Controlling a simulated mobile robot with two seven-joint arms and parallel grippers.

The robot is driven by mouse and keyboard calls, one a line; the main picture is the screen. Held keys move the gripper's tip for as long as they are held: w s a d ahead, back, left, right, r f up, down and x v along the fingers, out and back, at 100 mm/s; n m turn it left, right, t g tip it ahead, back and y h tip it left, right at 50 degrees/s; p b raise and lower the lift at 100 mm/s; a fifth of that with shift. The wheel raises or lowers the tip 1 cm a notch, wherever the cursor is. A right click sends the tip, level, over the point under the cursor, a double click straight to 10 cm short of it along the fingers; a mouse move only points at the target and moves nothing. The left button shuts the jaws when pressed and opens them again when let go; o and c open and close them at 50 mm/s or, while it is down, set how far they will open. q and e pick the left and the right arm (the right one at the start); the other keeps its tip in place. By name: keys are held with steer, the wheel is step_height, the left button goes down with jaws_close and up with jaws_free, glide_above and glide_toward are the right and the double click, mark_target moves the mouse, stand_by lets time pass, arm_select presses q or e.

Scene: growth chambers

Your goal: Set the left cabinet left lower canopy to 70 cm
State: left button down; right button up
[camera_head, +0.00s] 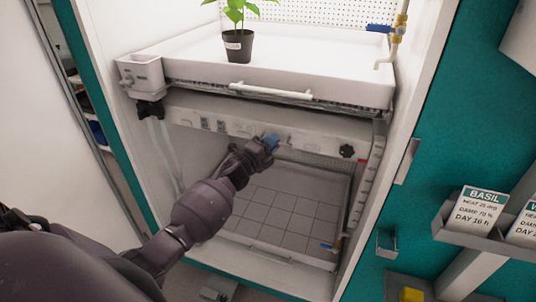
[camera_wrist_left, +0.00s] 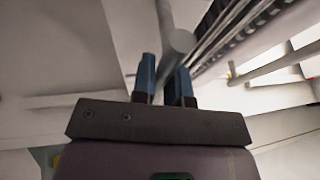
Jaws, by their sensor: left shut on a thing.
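The lower canopy (camera_head: 215,121) is a pale panel across the left cabinet, just below the upper tray. A dark knob (camera_head: 346,151) sits at its right end and another dark knob (camera_head: 150,108) at its left. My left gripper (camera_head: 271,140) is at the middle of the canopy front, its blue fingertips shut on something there. In the left wrist view a pale rod-like handle (camera_wrist_left: 179,42) shows at the blue fingers (camera_wrist_left: 164,80). The gripper hides most of the gripped part in the head view. My right gripper is not in view. Height figures are not readable.
The upper tray (camera_head: 310,83) holds a potted plant (camera_head: 238,46) and has a white front handle (camera_head: 270,91). The gridded lower tray (camera_head: 290,206) is empty below. A card holder (camera_head: 470,238) and teal wall stand to the right.

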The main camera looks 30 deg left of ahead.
arm_select(q)
step_height(320, 180, up, 4)
steer(key=shift+f+p, duration=0.2)
steer(key=shift+p, duration=0.85)
steer(key=shift+r, duration=0.1)
steer(key=c, duration=1.2)
jaws_free()
steer(key=shift+o, duration=0.2)
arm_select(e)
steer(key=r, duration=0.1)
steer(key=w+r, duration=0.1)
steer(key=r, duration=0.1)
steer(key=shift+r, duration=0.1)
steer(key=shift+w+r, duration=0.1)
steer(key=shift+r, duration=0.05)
arm_select(q)
steer(key=b+v, duration=0.1)
steer(key=v, duration=1)
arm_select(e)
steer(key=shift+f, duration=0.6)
arm_select(q)
steer(key=shift+w, duration=0.1)
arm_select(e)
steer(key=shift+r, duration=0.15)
